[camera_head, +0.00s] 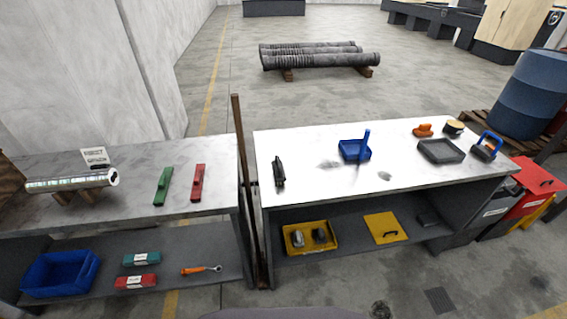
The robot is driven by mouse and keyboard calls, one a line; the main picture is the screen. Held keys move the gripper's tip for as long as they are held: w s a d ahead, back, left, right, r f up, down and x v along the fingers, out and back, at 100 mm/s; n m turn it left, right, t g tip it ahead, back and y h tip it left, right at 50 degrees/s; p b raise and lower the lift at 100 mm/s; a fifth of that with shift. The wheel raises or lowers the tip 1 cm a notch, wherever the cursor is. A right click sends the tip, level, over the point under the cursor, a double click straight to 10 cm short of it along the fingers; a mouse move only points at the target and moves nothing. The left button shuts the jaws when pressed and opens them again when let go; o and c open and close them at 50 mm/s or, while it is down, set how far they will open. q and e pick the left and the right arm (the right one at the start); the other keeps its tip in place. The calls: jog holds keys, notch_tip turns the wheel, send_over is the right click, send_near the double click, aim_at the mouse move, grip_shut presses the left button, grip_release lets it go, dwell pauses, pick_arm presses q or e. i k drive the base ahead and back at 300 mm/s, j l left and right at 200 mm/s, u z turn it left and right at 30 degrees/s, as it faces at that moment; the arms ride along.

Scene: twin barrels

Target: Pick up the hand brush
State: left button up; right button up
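No thing in the head view can be identified with certainty as the hand brush. A small orange object with a raised top (423,130) sits at the back right of the right bench and may be a brush. A slim dark object (279,172) lies near that bench's left end; its kind is unclear. A blue tray or dustpan (350,150) with an upright blue handle (366,140) stands mid-bench. Neither of my grippers shows in the view.
The white-topped right bench (330,192) also holds a grey tray (441,150), a round tin (453,128) and a blue-handled item (486,147). A brown post (243,170) stands between it and the left bench (215,205). Bare bench top lies around the dustpan.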

aim_at(279, 175)
jog(key=i+l+u, duration=0.1)
jog(key=i+l, duration=0.25)
jog(key=l, duration=0.25)
jog(key=i+l+u, duration=0.15)
jog(key=l, duration=0.2)
jog(key=i+l+u, duration=0.1)
jog(key=i+l, duration=0.1)
jog(key=l, duration=0.1)
